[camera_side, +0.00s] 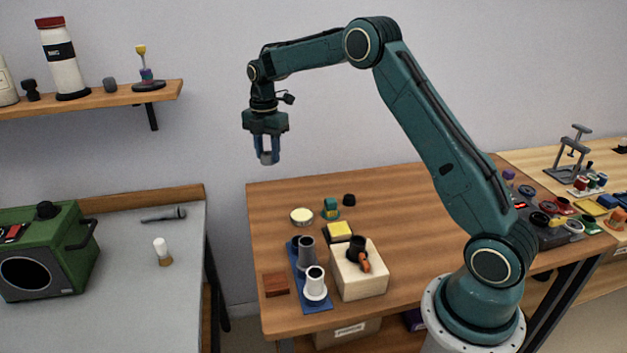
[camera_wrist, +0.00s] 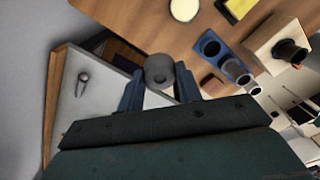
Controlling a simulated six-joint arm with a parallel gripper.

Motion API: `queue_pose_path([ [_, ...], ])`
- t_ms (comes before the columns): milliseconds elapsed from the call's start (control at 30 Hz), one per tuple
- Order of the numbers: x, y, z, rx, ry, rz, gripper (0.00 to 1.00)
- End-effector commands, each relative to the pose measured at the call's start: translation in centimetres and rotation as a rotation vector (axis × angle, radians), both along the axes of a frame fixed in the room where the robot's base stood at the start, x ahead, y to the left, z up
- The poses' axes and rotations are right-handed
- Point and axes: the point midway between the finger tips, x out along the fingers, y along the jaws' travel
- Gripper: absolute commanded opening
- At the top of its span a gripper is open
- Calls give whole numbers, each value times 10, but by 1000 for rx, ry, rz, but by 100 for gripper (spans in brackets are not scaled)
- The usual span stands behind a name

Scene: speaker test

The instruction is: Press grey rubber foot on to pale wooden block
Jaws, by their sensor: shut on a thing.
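My gripper (camera_side: 268,155) hangs high over the left end of the brown table, shut on a small grey round piece (camera_side: 269,158), apparently the grey rubber foot. The pale wooden block (camera_side: 364,285) stands on the table, lower and to the right of my gripper. A black cup-like piece with an orange part sits on its top. The block (camera_wrist: 266,41) is at the upper right in the wrist view, well apart from the grey piece.
Left of the block are a blue tray (camera_side: 316,304) with cylindrical parts and a reddish-brown block (camera_side: 276,284). Small pieces, including a yellow-topped box (camera_side: 340,230), lie behind it. A green speaker-like box (camera_side: 62,240) stands on the grey bench at left. Space around my gripper is clear.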

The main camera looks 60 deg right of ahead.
Motion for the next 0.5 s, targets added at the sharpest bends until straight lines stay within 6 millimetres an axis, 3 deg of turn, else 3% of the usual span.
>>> queue_pose_path([
  [267, -3, -2, -3, 0, 1, 0, 15],
  [500, -20, -12, -16, 1, 2, -2, 15],
])
